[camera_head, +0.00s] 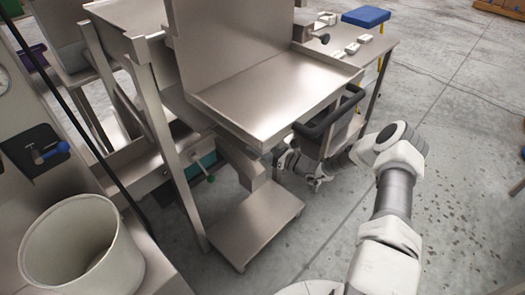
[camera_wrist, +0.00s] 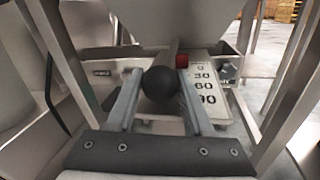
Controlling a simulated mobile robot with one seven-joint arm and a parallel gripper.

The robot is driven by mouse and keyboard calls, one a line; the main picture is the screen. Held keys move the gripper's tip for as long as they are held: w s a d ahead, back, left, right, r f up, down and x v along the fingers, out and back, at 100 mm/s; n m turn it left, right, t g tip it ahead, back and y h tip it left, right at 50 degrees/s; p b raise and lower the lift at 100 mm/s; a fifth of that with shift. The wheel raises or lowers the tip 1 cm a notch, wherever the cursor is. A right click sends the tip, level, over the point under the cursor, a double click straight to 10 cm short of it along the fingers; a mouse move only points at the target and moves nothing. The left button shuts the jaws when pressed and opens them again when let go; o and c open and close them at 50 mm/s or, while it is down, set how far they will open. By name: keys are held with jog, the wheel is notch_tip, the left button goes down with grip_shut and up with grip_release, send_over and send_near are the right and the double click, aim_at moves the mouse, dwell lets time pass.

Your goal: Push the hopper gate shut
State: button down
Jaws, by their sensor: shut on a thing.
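A red pointer (camera_wrist: 182,61) stands at the plate's top, near the 0. A steel surface (camera_wrist: 110,22), seemingly the hopper's underside, is above; the gate itself I cannot make out. In the head view my arm reaches in beneath the steel tray (camera_head: 275,90), and the knob is hidden.
Steel frame legs (camera_wrist: 62,55) rise close on the left of my gripper in the wrist view. In the head view a low steel platform (camera_head: 245,222) is below the tray, and a side table (camera_head: 375,45) with small items stands behind. Open floor (camera_head: 470,150) lies to the right.

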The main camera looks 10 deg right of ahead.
jog(key=shift+w+a, duration=0.1)
jog(key=shift+w, duration=0.1)
jog(key=shift+c, duration=1.6)
grip_release()
jog(key=p+v, duration=0.3)
jog(key=v, duration=1.4)
jog(key=shift+s, duration=0.15)
